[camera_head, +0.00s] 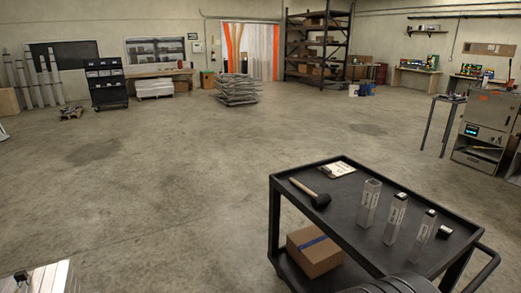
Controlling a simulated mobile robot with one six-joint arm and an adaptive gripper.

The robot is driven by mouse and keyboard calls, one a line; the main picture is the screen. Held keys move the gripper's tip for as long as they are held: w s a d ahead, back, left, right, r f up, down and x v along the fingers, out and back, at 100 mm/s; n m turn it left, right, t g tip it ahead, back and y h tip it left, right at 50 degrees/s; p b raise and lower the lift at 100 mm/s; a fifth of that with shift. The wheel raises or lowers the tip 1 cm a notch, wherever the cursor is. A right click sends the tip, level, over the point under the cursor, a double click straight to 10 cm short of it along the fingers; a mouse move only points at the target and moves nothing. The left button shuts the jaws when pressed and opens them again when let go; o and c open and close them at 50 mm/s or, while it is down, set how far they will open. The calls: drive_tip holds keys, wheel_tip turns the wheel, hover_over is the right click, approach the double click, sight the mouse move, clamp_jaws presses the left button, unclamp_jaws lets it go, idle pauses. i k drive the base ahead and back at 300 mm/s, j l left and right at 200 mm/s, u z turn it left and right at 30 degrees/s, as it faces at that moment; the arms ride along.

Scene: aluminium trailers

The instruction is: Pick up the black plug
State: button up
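A small black block with a light top face, which looks like the black plug (444,231), sits on the top of the black cart (345,222), near its right edge. It stands just right of the shortest of three clear rectangular tubes (425,232). It is too small to make out detail. My gripper is not in view. A dark rounded shape at the bottom edge, in front of the cart, seems to be part of my arm.
The cart also holds a mallet (312,195), a clipboard (337,169) and, on its lower shelf, a cardboard box (313,252). A grey machine (484,130) stands behind at right. A metallic object (40,278) is at bottom left. The floor left of the cart is clear.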

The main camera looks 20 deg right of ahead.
sight(444, 232)
drive_tip(key=i+l, duration=0.1)
drive_tip(key=l, duration=0.6)
drive_tip(key=i+l, duration=0.1)
drive_tip(key=l, duration=1.25)
drive_tip(key=i+l, duration=0.15)
drive_tip(key=l, duration=0.55)
drive_tip(key=i+l, duration=0.1)
drive_tip(key=l, duration=0.55)
drive_tip(key=i+l, duration=0.1)
drive_tip(key=l, duration=0.6)
drive_tip(key=i+l, duration=0.1)
drive_tip(key=l, duration=0.55)
drive_tip(key=i+l, duration=0.1)
drive_tip(key=l, duration=0.6)
